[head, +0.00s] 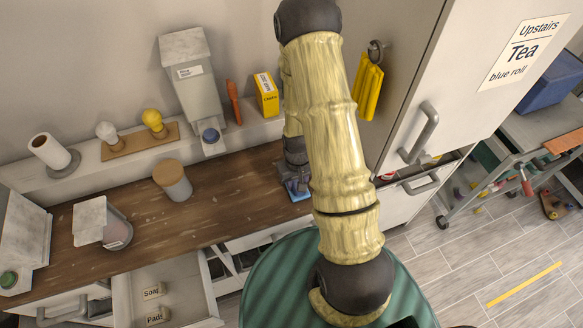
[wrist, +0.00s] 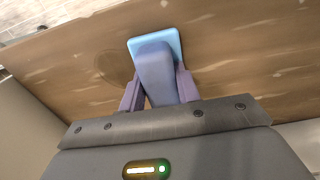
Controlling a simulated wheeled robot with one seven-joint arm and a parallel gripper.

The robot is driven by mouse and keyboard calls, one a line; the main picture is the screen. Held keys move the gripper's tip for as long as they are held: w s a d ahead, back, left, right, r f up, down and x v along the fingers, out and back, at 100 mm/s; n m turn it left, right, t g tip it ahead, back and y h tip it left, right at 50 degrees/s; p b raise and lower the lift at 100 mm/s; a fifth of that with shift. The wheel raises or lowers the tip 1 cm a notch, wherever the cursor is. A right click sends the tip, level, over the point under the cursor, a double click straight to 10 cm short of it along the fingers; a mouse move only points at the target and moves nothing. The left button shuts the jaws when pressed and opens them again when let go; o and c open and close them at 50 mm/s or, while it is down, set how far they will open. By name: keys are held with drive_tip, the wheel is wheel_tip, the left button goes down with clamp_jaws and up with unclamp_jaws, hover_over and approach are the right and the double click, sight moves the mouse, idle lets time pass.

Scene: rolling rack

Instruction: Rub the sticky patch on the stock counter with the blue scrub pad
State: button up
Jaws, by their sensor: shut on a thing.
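My gripper (head: 295,184) is over the right end of the brown wooden stock counter (head: 225,192). The pad's light blue edge also shows under the gripper in the head view (head: 300,196). The pad is at or just above the counter top; I cannot tell if it touches. A faint darker round patch (wrist: 112,68) shows on the wood just left of the pad in the wrist view. My arm hides part of the counter in the head view.
On the counter stand a lidded jar (head: 173,182) and a clear container (head: 117,232). A ledge behind holds a paper roll (head: 50,150), bulbs, a grey dispenser (head: 190,85) and a yellow box (head: 266,95). A white cabinet (head: 425,70) stands right. A drawer (head: 170,280) is open below.

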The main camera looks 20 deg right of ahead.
drive_tip(key=shift+a+r, duration=0.1)
drive_tip(key=shift+a, duration=0.4)
drive_tip(key=shift+a+r+p, duration=0.15)
drive_tip(key=shift+r+p, duration=0.05)
drive_tip(key=shift+p, duration=0.1)
drive_tip(key=shift+w+r+p, duration=0.1)
drive_tip(key=shift+r+p, duration=0.3)
drive_tip(key=shift+r, duration=0.55)
drive_tip(key=shift+r+p, duration=0.55)
drive_tip(key=shift+r, duration=0.1)
drive_tip(key=shift+r+p, duration=1.6)
drive_tip(key=shift+r, duration=0.5)
